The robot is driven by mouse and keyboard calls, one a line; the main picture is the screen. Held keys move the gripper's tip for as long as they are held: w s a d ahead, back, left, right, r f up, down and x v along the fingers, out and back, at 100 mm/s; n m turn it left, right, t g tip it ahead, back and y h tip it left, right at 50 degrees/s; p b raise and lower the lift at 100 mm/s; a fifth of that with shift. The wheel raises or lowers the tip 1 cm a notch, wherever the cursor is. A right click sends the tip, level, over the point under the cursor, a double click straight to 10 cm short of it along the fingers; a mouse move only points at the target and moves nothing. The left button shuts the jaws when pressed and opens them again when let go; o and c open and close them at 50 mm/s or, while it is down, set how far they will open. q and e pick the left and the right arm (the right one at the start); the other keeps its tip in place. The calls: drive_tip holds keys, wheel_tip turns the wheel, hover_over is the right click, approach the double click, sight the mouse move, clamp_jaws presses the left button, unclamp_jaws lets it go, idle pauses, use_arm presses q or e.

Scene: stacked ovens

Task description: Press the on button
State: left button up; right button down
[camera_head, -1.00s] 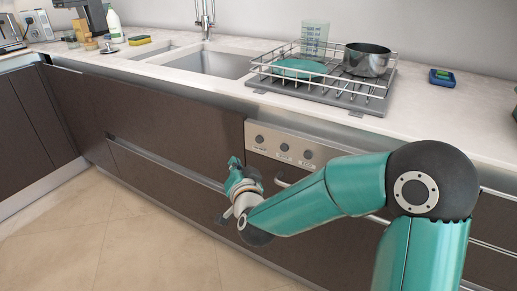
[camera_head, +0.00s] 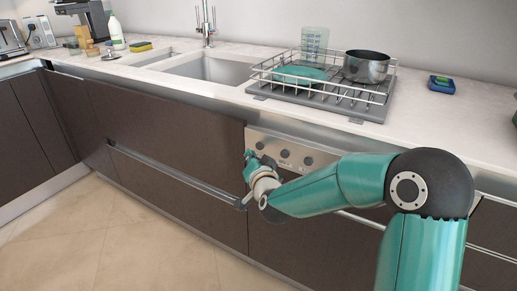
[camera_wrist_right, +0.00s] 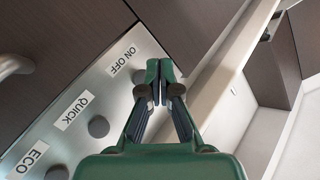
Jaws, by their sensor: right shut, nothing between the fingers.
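The metal control panel (camera_head: 323,163) has a row of three round dark buttons under the counter edge. In the right wrist view the panel (camera_wrist_right: 75,95) carries the labels ON OFF, QUICK and ECO. My right gripper (camera_head: 249,158) is shut and empty, in front of the panel's left end. In the wrist view its fingertips (camera_wrist_right: 158,80) are beside the ON OFF button; I cannot tell whether they touch it. My left gripper is out of view.
The counter edge (camera_head: 180,83) runs above the panel. A dish rack (camera_head: 340,92) with a pot (camera_head: 366,66) stands on the counter behind it. A handle bar (camera_head: 172,173) crosses the drawers at left. The floor (camera_head: 130,235) in front is clear.

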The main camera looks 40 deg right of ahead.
drive_tip(key=shift+w+d, duration=0.25)
drive_tip(key=shift+d, duration=0.3)
idle(0.9)
drive_tip(key=shift+d, duration=0.1)
drive_tip(key=shift+w+d+b, duration=0.1)
drive_tip(key=shift+d+b, duration=0.2)
drive_tip(key=shift+b, duration=0.05)
drive_tip(key=shift+w+d, duration=0.2)
drive_tip(key=shift+d, duration=0.25)
idle(0.9)
drive_tip(key=shift+a, duration=0.15)
drive_tip(key=shift+s+a+b, duration=0.3)
drive_tip(key=shift+s+a, duration=0.05)
drive_tip(key=shift+a, duration=0.35)
drive_tip(key=shift+s+a, duration=0.3)
drive_tip(key=shift+a, duration=0.45)
drive_tip(key=shift+s+a, duration=0.35)
drive_tip(key=shift+a, duration=0.45)
drive_tip(key=shift+s+a, duration=0.3)
drive_tip(key=shift+a, duration=0.45)
